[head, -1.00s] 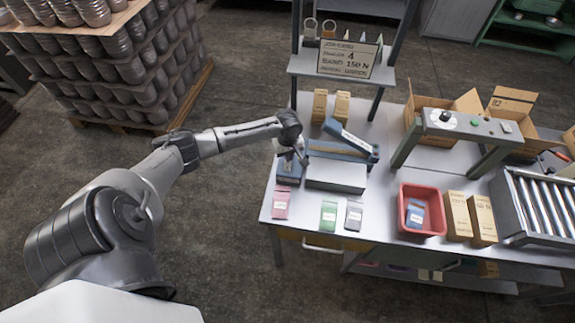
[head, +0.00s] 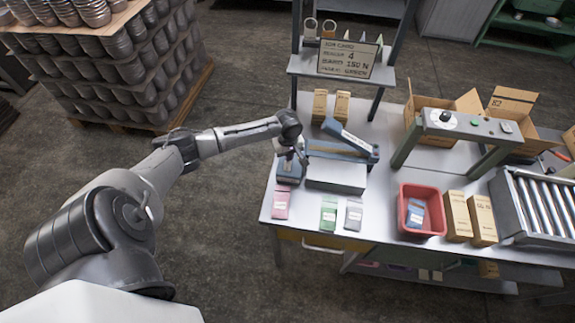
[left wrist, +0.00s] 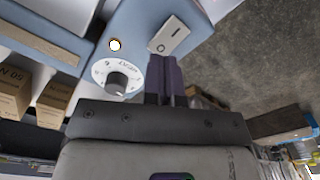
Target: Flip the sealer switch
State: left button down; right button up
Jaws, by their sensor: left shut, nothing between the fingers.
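The blue sealer (head: 342,152) stands at the left end of the table, its long arm raised at a slant over a pale base. Its control box (head: 289,171) is on the left side. In the left wrist view, the box face carries a pale rocker switch (left wrist: 168,36) marked with a line and a circle, a small pale lamp (left wrist: 115,44) with an orange rim, and a dial knob (left wrist: 117,82). My left gripper (left wrist: 164,62) is shut and empty, fingertips close beside the switch; I cannot tell whether they touch. In the head view the gripper (head: 299,160) is over the control box.
Pink, green and grey packets (head: 329,215) lie along the table's front edge. A red bin (head: 421,222), brown boxes (head: 457,216) and a roller conveyor (head: 540,205) are to the right. A shelf with a job card (head: 348,58) rises behind the sealer.

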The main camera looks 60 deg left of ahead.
pick_arm(q)
jog(key=shift+f, duration=0.2)
dwell(0.4)
jog(key=shift+f, duration=0.55)
jog(key=shift+f+b, duration=0.4)
jog(key=shift+f, duration=0.15)
dwell(0.5)
notch_tip(320, 180, up, 4)
jog(key=p, duration=0.4)
jog(key=shift+f+p, duration=0.2)
jog(key=shift+p, duration=0.15)
notch_tip(320, 180, up, 4)
jog(key=p, duration=0.4)
jog(key=shift+f, duration=0.25)
